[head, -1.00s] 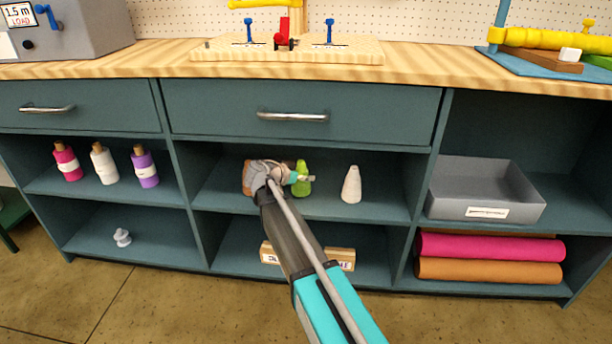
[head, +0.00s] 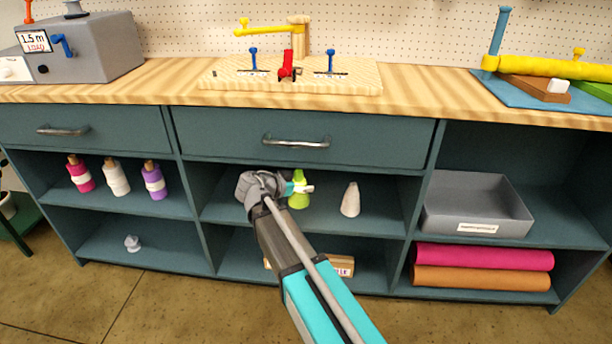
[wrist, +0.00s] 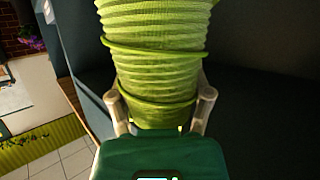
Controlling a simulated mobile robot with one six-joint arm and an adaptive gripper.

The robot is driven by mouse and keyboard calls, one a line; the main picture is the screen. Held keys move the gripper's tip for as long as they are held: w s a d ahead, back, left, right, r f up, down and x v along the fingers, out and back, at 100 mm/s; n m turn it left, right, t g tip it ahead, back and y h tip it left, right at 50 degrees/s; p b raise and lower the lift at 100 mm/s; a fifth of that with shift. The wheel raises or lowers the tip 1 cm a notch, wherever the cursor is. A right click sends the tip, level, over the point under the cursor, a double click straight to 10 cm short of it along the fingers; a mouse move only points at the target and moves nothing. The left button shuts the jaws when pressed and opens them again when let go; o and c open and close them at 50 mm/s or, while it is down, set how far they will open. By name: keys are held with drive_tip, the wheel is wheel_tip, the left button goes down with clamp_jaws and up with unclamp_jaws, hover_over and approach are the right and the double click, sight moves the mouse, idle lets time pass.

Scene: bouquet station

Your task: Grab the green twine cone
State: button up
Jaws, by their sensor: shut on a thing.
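The green twine cone (head: 299,192) is in the middle shelf bay under the long drawer in the head view. It fills the upper middle of the wrist view (wrist: 155,55), its wound green strands clear. My gripper (wrist: 160,112) has one finger on each side of the cone and is shut on it. In the head view my gripper (head: 304,188) reaches into the bay from the left of the cone, and my wrist hides part of the shelf there. Whether the cone's base touches the shelf cannot be told.
A white cone (head: 350,199) stands just right on the same shelf. The bay's walls and the drawer (head: 300,138) above enclose the space. A grey bin (head: 476,206) sits in the right bay. Three bottle-like spools (head: 116,178) stand in the left bay.

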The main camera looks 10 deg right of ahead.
sight(301, 203)
drive_tip(key=shift+s+a+r+p, duration=0.2)
drive_tip(key=shift+s+r, duration=0.1)
drive_tip(key=shift+s, duration=0.35)
drive_tip(key=shift+s+a+r+p, duration=0.25)
drive_tip(key=shift+s+r, duration=0.1)
drive_tip(key=shift+s, duration=0.3)
drive_tip(key=shift+s+a+r+p, duration=0.2)
drive_tip(key=shift+s+r, duration=0.1)
drive_tip(key=shift+s, duration=0.35)
drive_tip(key=shift+s, duration=0.15)
